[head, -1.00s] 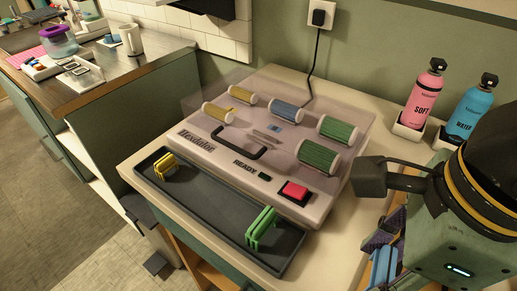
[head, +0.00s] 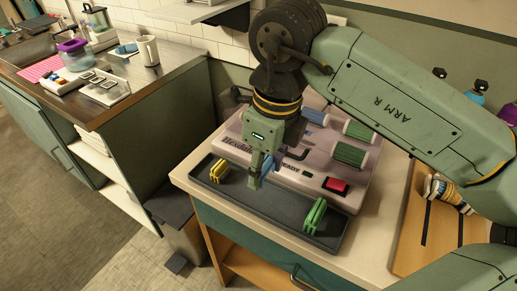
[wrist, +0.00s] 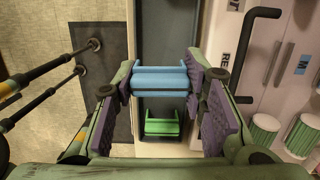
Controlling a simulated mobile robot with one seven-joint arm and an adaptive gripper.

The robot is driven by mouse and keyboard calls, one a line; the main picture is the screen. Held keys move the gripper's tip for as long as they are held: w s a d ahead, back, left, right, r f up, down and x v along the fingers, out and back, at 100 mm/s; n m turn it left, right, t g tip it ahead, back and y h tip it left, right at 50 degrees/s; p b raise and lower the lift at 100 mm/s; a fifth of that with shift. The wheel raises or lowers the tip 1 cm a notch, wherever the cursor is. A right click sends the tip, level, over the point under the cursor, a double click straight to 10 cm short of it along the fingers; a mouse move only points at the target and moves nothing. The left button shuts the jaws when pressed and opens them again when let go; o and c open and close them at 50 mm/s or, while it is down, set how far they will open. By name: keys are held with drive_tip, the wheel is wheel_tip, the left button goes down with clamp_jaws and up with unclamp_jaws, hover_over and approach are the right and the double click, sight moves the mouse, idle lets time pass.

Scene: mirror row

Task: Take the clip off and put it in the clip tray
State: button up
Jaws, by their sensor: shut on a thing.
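My gripper (wrist: 161,88) is shut on a blue clip (wrist: 160,77), held crosswise between its purple finger pads. In the head view my gripper (head: 260,172) is over the long dark clip tray (head: 275,213), between the clips in it. A yellow clip (head: 218,171) stands toward the tray's left end. A green clip (head: 314,216) stands toward its right end and also shows below the blue clip in the wrist view (wrist: 162,124). The blue clip (head: 268,168) is partly hidden by my gripper in the head view. I cannot tell whether it touches the tray.
The roller heater behind the tray holds green rollers (head: 350,153) and has a red button (head: 337,185). My arm covers part of it. Bottles (head: 471,91) stand at the back right. A white mug (head: 148,50) is on the left counter. A striped bundle (head: 447,192) is at right.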

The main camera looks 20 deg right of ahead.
sight(262, 197)
drive_tip(key=shift+w+d+f, duration=0.25)
drive_tip(key=shift+w+f, duration=0.1)
drive_tip(key=shift+f+b, duration=1.85)
drive_tip(key=shift+f, duration=0.75)
drive_tip(key=shift+f+b, duration=0.45)
drive_tip(key=shift+f+b, duration=0.2)
drive_tip(key=shift+b, duration=0.6)
drive_tip(key=o, duration=1)
drive_tip(key=shift+c, duration=0.2)
drive_tip(key=shift+c, duration=0.2)
